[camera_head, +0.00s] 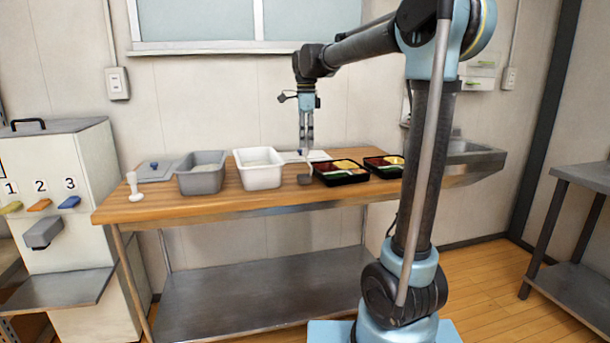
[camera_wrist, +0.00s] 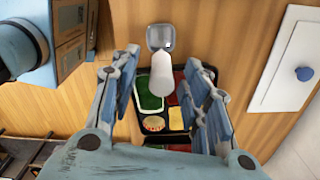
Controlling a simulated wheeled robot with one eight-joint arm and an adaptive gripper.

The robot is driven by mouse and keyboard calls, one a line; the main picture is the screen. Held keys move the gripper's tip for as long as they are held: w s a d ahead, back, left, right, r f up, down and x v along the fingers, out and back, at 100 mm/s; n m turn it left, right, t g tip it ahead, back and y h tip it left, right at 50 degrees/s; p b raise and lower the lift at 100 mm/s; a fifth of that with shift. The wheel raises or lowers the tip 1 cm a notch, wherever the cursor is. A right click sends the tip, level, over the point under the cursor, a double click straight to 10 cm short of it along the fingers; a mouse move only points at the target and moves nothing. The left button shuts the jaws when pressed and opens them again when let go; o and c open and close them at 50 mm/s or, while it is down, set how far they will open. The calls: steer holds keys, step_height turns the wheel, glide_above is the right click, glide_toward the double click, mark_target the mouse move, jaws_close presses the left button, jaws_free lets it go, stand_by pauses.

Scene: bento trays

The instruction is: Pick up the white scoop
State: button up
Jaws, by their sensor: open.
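The white scoop shows in the wrist view with its pale handle (camera_wrist: 167,77) pointing toward the camera and its grey metal head (camera_wrist: 160,37) beyond. In the head view its dark grey head (camera_head: 304,180) is low over the wooden table, directly below my gripper (camera_head: 306,150). My gripper points down and is open. In the wrist view the handle lies between the two fingers (camera_wrist: 165,98), with a visible gap on each side. Whether either finger touches it cannot be told. The handle's lower part is foreshortened.
Two black bento trays (camera_head: 343,180) (camera_head: 384,176) with food stand just right of the scoop. A white bin (camera_head: 260,183) and a grey bin (camera_head: 201,185) stand to its left. A white upright utensil (camera_head: 134,194) is at the table's left end. A white lid (camera_wrist: 298,55) lies behind.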

mark_target(305, 153)
steer(key=shift+w+a+f, duration=0.1)
steer(key=shift+a+f, duration=0.05)
steer(key=shift+f, duration=2.1)
jaws_close()
